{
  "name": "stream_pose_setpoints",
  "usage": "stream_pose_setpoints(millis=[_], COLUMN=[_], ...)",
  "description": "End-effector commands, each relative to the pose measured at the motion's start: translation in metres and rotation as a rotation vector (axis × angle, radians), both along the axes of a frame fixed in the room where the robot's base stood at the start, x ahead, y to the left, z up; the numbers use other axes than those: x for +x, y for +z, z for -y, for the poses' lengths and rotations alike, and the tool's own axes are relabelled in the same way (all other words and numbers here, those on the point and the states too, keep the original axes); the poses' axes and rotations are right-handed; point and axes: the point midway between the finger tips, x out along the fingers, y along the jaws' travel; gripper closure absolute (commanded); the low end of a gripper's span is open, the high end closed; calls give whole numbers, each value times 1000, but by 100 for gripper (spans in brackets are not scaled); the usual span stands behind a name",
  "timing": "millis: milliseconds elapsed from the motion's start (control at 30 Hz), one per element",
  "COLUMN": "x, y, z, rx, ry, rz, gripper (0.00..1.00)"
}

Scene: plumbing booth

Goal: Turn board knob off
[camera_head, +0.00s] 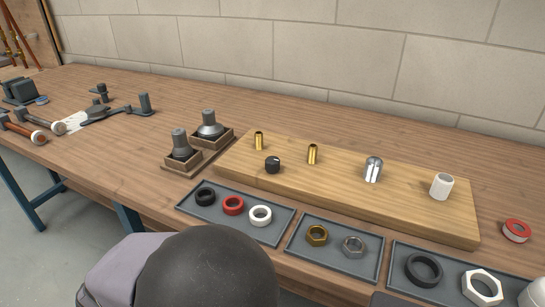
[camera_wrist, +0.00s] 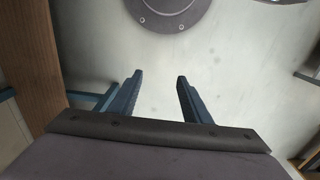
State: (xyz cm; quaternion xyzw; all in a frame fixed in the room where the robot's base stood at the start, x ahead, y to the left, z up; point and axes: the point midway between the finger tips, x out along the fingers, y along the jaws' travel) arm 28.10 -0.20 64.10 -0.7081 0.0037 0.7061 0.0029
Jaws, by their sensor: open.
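A small black knob (camera_head: 272,165) sits on the front left part of the wooden board (camera_head: 400,212) in the head view. Its turned position is too small to tell. Two short brass pipes (camera_head: 312,154), a chrome fitting (camera_head: 373,169) and a white pipe piece (camera_head: 441,186) also stand on the board. My gripper (camera_wrist: 156,90) shows in the wrist view with two dark blue fingers apart and nothing between them. The wrist view shows pale floor beyond the fingers, and neither board nor knob is in it.
Trays of rings (camera_head: 190,216), nuts (camera_head: 290,251) and larger rings (camera_head: 400,286) line the bench front. Wooden holders with grey fittings (camera_head: 166,168) stand left of the board. Hammers (camera_head: 45,126) lie far left. A red and white tape roll (camera_head: 516,231) lies at right. A block wall (camera_head: 330,55) bounds the back.

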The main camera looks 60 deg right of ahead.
Motion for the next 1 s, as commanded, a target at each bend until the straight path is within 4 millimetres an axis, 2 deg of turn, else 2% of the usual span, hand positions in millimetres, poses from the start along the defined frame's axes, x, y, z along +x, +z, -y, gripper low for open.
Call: stream_pose_setpoints(millis=[167,267,700,1000], x=[8,16,46,52], y=[33,60,194,269], z=[12,25,106,158], rx=[-8,-17,-69,-102], ry=[-62,-122,-461,-654], rz=[21,42,158,228], gripper=[56,56,56,56])
